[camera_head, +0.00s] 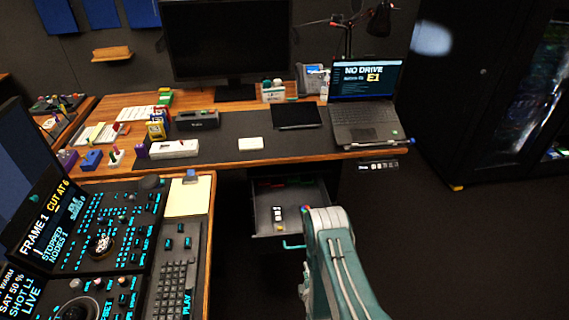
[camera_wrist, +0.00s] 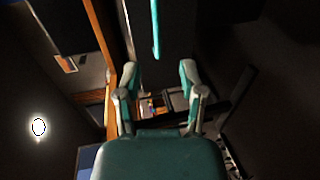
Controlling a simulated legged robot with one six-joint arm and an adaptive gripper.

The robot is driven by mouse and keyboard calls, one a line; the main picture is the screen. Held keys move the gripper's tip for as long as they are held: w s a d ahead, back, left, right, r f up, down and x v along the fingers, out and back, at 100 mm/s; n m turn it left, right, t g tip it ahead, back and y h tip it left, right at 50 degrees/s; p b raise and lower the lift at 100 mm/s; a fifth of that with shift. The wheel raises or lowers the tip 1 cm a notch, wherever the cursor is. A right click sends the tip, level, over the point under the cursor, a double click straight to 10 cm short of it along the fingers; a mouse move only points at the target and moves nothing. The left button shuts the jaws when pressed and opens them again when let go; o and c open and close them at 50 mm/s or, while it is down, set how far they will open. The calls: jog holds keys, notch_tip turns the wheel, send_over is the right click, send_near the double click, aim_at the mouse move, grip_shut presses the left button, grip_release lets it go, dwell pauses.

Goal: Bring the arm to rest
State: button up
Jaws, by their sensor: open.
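My arm (camera_head: 338,262), teal and pale grey, rises from the bottom of the head view, right of the open drawer. My gripper (camera_wrist: 159,82) shows in the wrist view with its two teal and grey fingers spread apart and nothing between them. In the head view I cannot make out the fingers. A thin teal bar (camera_wrist: 155,30) shows beyond the fingertips in the wrist view, apart from them.
An open drawer (camera_head: 262,225) with small items juts out under the desk (camera_head: 230,160), close left of my arm. A trackball panel (camera_head: 100,245) stands at left. The laptop (camera_head: 362,125) is on the desk's right. Dark floor (camera_head: 450,255) at right is clear.

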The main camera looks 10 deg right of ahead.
jog(key=w+r+m+g, duration=0.1)
jog(key=w+r+m, duration=0.1)
jog(key=w+r, duration=0.6)
notch_tip(320, 180, up, 25)
jog(key=m+g, duration=0.4)
jog(key=m, duration=0.3)
jog(key=s+r+m+g, duration=0.2)
jog(key=s+r+m, duration=0.3)
jog(key=s+r, duration=0.9)
jog(key=s+r+m+g, duration=0.1)
jog(key=s+r+m, duration=0.1)
jog(key=s, duration=0.7)
jog(key=s+r+m+g, duration=0.2)
jog(key=s, duration=0.8)
jog(key=shift+r, duration=0.4)
